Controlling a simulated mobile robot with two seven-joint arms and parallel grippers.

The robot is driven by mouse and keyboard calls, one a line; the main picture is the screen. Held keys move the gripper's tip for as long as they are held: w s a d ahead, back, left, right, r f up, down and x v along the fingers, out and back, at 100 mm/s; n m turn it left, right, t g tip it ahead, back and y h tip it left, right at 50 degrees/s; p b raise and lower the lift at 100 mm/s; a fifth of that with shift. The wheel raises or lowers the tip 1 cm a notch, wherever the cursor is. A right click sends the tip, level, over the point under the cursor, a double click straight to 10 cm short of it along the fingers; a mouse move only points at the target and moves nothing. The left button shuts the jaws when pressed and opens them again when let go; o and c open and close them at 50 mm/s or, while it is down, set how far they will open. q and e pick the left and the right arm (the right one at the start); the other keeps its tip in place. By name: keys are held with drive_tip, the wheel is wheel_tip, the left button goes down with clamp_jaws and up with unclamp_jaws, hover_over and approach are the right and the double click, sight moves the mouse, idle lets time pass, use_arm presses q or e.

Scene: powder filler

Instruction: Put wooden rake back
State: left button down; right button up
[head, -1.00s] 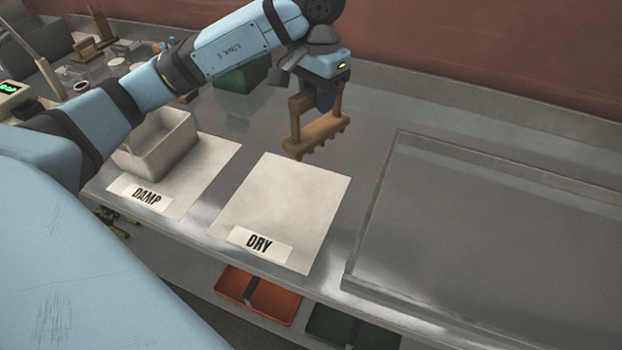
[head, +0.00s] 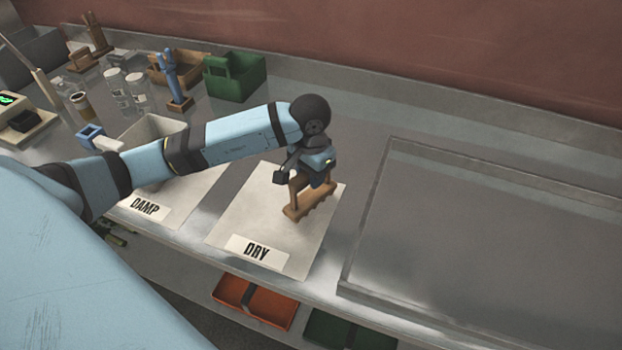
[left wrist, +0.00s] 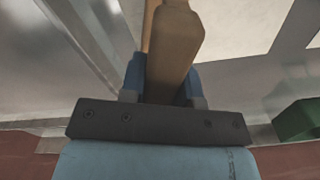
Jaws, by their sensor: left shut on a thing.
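My left gripper (head: 315,182) is shut on the wooden rake (head: 310,203), a brown toothed bar with two uprights and a handle. In the head view the rake appears over the right part of the white sheet labelled DRY (head: 245,213), teeth downward. I cannot tell whether the teeth touch the sheet. In the left wrist view the rake's wooden part (left wrist: 174,50) lies between the blue fingers. My right gripper is not in view.
A sheet labelled DAMP (head: 146,208) lies to the left, with a pale box (head: 153,131) partly behind my arm. A green caddy (head: 235,77), a wooden box (head: 160,70) and jars (head: 137,87) stand behind. A large shallow tray (head: 490,240) lies right.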

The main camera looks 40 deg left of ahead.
use_arm(q)
wheel_tip(320, 180, down, 2)
drive_tip(key=shift+f, duration=0.1)
drive_tip(key=shift+f, duration=0.2)
drive_tip(key=c, duration=0.8)
unclamp_jaws()
drive_tip(key=shift+c, duration=0.2)
